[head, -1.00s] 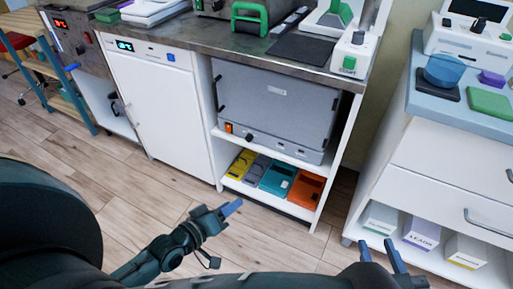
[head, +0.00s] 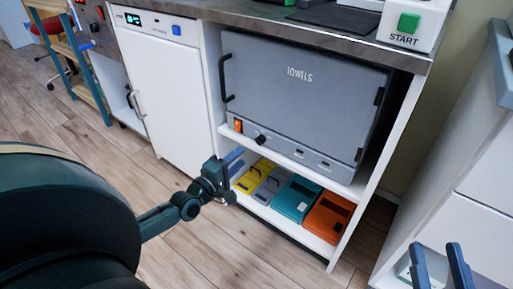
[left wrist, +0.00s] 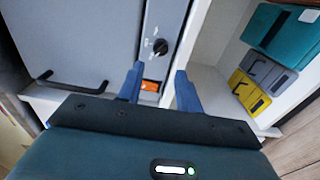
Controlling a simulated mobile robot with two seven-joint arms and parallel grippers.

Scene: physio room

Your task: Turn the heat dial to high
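The heat dial (head: 261,139) is a small black knob on the lower front panel of the grey towel warmer (head: 300,85), beside a lit orange switch (head: 238,126). In the left wrist view the dial (left wrist: 160,46) shows with small marks around it, beyond the fingertips. My left gripper (head: 234,159) is in front of the shelf, below and left of the dial, apart from it. Its two blue fingers (left wrist: 160,84) are spread with nothing between them. My right gripper (head: 436,247) is at the lower right, fingers apart and empty, far from the dial.
Yellow, grey, teal and orange boxes (head: 327,218) lie on the shelf below the warmer. A white cabinet (head: 165,85) stands to its left, and white drawers (head: 480,235) to the right. A box with a green START button (head: 408,22) stands on the counter. The wooden floor is clear.

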